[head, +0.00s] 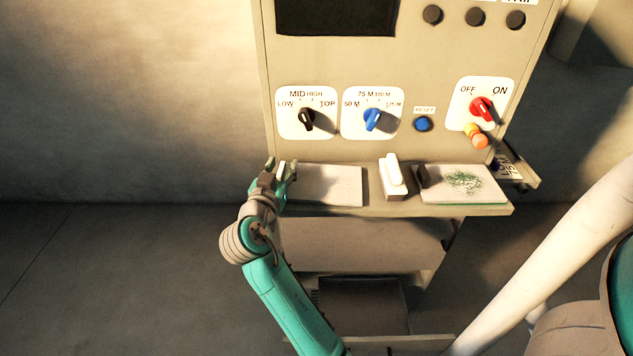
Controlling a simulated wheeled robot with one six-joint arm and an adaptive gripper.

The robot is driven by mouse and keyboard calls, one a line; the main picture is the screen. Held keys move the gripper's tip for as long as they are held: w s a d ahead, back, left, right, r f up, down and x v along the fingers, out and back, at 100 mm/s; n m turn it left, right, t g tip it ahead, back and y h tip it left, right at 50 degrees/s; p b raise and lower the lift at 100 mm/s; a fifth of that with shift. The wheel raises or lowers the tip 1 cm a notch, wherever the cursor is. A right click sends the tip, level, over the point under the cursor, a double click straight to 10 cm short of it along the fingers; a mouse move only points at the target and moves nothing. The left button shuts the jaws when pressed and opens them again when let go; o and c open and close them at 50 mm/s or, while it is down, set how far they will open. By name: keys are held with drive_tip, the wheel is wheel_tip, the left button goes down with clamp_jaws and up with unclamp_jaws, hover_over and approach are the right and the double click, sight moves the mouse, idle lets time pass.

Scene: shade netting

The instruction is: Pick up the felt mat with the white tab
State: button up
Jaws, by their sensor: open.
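A flat pale mat (328,186) lies on the machine's ledge, left of the middle. A small upright white piece, which looks like its white tab (281,171), stands at the mat's left end. My gripper (280,172) is at this end, open, with its fingers on either side of the white piece. I cannot tell whether they touch it. The fingers and wrist hide the mat's left edge. A second flat pale mat (488,196) with green threads on top lies at the right of the ledge, with a dark upright tab (420,177) at its left end.
A white block on a brown base (393,178) stands between the mats. Behind the ledge (385,209) rises a panel with a black knob (307,119), a blue knob (373,119) and a red switch (481,108). A lower shelf (360,245) sits beneath. The left side is clear.

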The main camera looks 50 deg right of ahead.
clamp_jaws()
idle(0.4)
drive_tip(key=shift+s+a+r, duration=0.15)
drive_tip(key=shift+a+r, duration=0.1)
drive_tip(key=shift+r, duration=0.1)
drive_tip(key=r, duration=0.6)
drive_tip(key=shift+s+a+r, duration=0.15)
drive_tip(key=shift+s+a, duration=0.05)
drive_tip(key=shift+a, duration=0.1)
drive_tip(key=s+v, duration=0.1)
drive_tip(key=v, duration=0.8)
drive_tip(key=s+d+f+v, duration=0.1)
drive_tip(key=s+v, duration=0.1)
drive_tip(key=v, duration=0.7)
drive_tip(key=shift+s+d, duration=0.25)
